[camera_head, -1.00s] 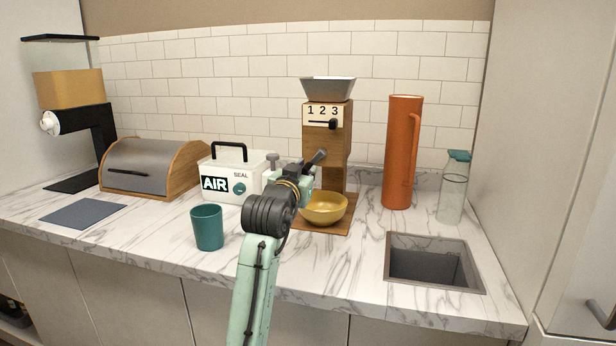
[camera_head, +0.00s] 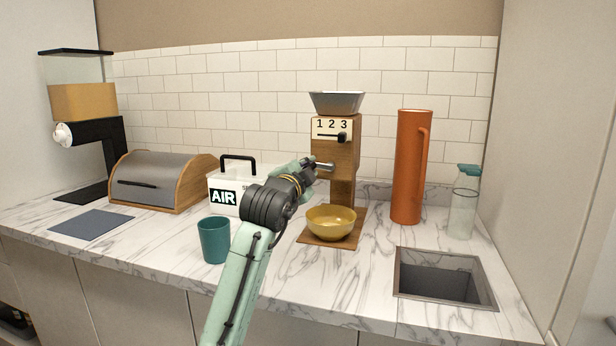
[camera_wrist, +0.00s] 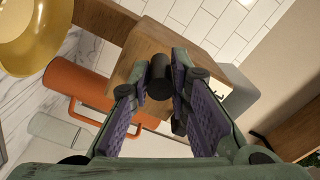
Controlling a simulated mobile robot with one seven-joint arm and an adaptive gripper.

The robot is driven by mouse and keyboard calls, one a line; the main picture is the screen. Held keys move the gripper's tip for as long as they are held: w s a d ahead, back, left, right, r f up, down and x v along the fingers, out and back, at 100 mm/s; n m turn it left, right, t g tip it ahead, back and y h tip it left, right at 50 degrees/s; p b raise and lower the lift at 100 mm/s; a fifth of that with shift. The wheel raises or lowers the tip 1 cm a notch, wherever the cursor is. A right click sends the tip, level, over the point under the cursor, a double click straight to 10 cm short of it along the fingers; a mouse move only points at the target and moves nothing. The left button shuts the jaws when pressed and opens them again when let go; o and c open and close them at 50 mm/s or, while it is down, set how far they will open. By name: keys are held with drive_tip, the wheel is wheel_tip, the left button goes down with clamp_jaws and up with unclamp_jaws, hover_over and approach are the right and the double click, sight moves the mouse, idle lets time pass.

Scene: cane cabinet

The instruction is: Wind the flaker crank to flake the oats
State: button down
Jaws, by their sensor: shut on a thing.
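The wooden flaker (camera_head: 344,180) stands on a wooden base at the back of the counter, with a grey hopper (camera_head: 336,102) on top and a 1 2 3 dial on its front. Its metal crank arm (camera_head: 326,166) sticks out at the left of the body. My gripper (camera_head: 312,165) is at the crank's outer end, partly hidden behind my own wrist. In the wrist view, my gripper (camera_wrist: 162,76) is shut on the black crank knob (camera_wrist: 160,78), between its purple pads. A yellow bowl (camera_head: 331,222) sits below the flaker; its inside looks empty.
A teal cup (camera_head: 214,240) stands at the front left. The AIR box (camera_head: 223,194) is behind my arm, with a roll-top bin (camera_head: 155,182) farther left. An orange jug (camera_head: 411,170) and a glass bottle (camera_head: 463,205) stand right. A square recess (camera_head: 445,278) opens front right.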

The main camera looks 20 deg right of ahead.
drive_tip(key=r+m, duration=0.1)
drive_tip(key=m, duration=0.1)
drive_tip(key=shift+r+m, duration=0.1)
drive_tip(key=shift+m, duration=0.3)
drive_tip(key=shift+s+d+r+m, duration=0.2)
drive_tip(key=shift+r+m, duration=0.1)
drive_tip(key=shift+m, duration=0.65)
drive_tip(key=shift+s+d+r+m, duration=0.15)
drive_tip(key=shift+r+m, duration=0.15)
drive_tip(key=shift+m, duration=0.65)
drive_tip(key=shift+w, duration=0.1)
drive_tip(key=c, duration=1.5)
unclamp_jaws()
drive_tip(key=v, duration=1.2)
